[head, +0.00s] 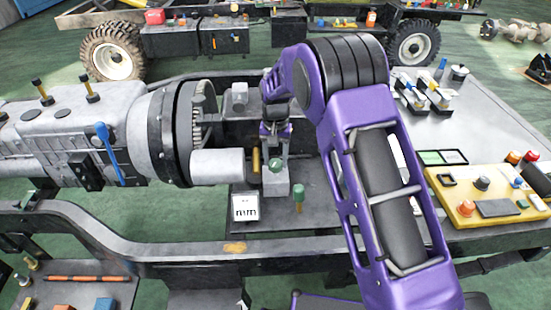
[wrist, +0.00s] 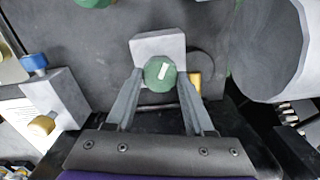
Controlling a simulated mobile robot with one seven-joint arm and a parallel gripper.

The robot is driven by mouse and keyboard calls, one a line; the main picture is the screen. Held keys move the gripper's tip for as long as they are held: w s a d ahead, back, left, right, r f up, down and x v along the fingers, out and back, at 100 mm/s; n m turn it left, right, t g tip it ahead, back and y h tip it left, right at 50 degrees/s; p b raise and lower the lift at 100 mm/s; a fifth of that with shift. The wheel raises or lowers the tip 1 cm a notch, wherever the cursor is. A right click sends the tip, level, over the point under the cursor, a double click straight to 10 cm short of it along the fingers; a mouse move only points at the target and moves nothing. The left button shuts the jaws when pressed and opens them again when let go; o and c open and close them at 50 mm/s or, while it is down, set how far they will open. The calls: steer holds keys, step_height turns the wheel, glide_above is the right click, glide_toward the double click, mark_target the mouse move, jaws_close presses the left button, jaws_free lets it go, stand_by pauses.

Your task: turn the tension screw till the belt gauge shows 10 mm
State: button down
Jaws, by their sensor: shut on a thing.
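A green round knob with a white mark (wrist: 160,73), which I take for the tension screw, sits at a light grey block (wrist: 158,46). In the wrist view the fingers of my gripper (wrist: 160,84) stand on both sides of it, shut on it. In the head view my gripper (head: 275,148) reaches down from above to the green knob (head: 277,166) on the grey block (head: 276,186). A small white panel with dark marks (head: 244,207), possibly the gauge, stands left of the block. Its reading is too small to tell.
A second green knob on a brass post (head: 298,193) stands just right of the block. A large grey cylinder (head: 217,166) lies close on the left. A yellow control box (head: 487,195) is on the bench at right. Bare plate (head: 320,205) lies around the posts.

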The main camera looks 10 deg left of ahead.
mark_target(276, 162)
stand_by(0.3)
steer(key=shift+r, duration=0.1)
steer(key=shift+c, duration=1.4)
jaws_free()
step_height(276, 162, up, 17)
steer(key=p, duration=0.1)
steer(key=shift+r, duration=0.15)
